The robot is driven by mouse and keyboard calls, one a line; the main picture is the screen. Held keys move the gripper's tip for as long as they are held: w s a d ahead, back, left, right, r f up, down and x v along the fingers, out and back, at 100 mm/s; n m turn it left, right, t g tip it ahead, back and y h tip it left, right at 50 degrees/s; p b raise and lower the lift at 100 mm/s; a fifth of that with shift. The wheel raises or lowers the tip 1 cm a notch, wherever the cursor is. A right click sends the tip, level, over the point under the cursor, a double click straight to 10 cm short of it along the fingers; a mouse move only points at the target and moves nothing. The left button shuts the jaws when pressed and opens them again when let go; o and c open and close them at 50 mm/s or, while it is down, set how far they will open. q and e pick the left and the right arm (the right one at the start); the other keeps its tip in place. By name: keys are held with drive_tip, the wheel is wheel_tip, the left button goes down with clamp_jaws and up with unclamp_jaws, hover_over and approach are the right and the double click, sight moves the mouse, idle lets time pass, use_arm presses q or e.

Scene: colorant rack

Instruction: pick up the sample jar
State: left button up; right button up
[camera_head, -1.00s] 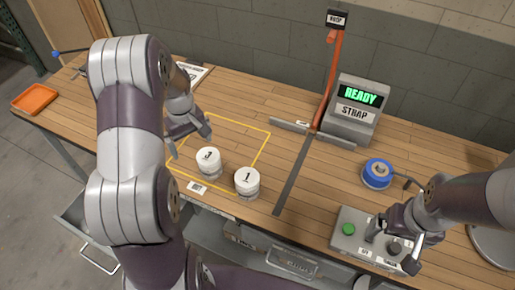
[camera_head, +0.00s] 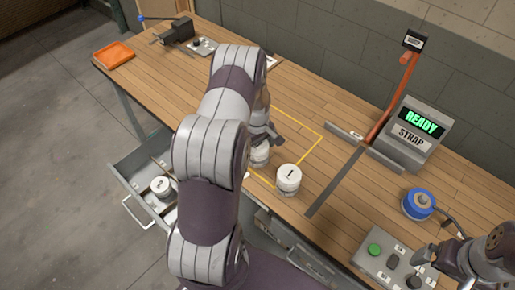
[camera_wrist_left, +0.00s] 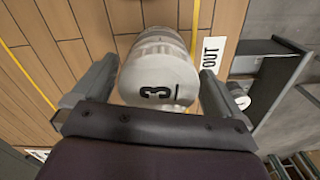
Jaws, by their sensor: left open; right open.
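Three white lidded jars are in view. Jar 3 (camera_head: 260,155) stands on the bench, partly hidden by my left arm. In the left wrist view, jar 3 (camera_wrist_left: 160,72) lies between the fingers with its numbered lid facing the camera. My left gripper (camera_head: 264,137) is open around it; contact cannot be told. Jar 1 (camera_head: 289,178) stands just right of it on the bench. Another jar (camera_head: 160,187) sits in the open drawer. My right gripper (camera_head: 425,265) is open over the button box at lower right.
A yellow outline (camera_head: 308,152) marks the bench around the jars. The drawer (camera_head: 140,168) hangs open at the front left. The strap machine (camera_head: 412,135) reads READY, with a red lever beside it. A blue reel (camera_head: 418,203), button box (camera_head: 380,262) and orange tray (camera_head: 114,54) are also here.

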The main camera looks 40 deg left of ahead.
use_arm(q)
drive_tip(key=shift+w+f, duration=0.1)
drive_tip(key=shift+f, duration=0.4)
drive_tip(key=shift+d, duration=0.15)
drive_tip(key=c, duration=1.1)
drive_tip(key=shift+r, duration=0.1)
drive_tip(key=shift+c, duration=0.2)
